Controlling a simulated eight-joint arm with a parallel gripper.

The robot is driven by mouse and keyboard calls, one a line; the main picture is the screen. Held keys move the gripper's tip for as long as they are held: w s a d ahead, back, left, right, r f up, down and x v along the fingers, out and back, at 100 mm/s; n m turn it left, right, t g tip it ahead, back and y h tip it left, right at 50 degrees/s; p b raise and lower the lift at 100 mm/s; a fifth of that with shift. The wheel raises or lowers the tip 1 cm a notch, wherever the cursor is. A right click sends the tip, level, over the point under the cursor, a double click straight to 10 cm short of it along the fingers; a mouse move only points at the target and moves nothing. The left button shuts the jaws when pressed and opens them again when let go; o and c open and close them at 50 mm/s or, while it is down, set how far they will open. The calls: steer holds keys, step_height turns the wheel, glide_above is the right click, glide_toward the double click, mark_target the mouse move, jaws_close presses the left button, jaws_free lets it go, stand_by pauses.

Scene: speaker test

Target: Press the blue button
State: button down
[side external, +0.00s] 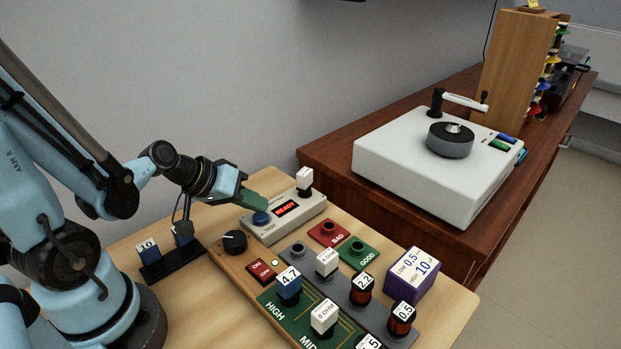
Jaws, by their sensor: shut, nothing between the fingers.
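The blue button (261,218) is a round cap on the left end of a light grey box (285,218) with a red lit display (286,209) reading "READY". My gripper (262,203) has green fingertips and is shut and empty. In the side external view its fingertips show just above and behind the blue button, close to the box. From this angle I cannot tell how high they are over the box, and no contact with the button shows.
A black knob (235,241), a red switch (261,271) and several labelled parts stand on the wooden table near the box. Red (328,233) and green (359,255) sockets lie to the right. A purple-sided box (412,275) is further right. A white turntable device (440,160) stands behind.

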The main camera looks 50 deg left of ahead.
mark_target(257, 219)
steer(key=shift+r, duration=0.3)
steer(key=shift+r, duration=0.1)
steer(key=shift+r, duration=2.4)
steer(key=shift+s+d+m+g, duration=0.1)
steer(key=shift+d+m+g, duration=0.2)
steer(key=shift+d+m, duration=0.2)
steer(key=d+r+m+y, duration=0.1)
steer(key=m, duration=0.1)
steer(key=s+d+r+m+g+y, duration=0.1)
steer(key=m, duration=0.1)
steer(key=shift+s+d+r+y, duration=0.1)
steer(key=shift+s+r+y, duration=0.1)
steer(key=shift+y, duration=0.2)
steer(key=shift+w, duration=0.1)
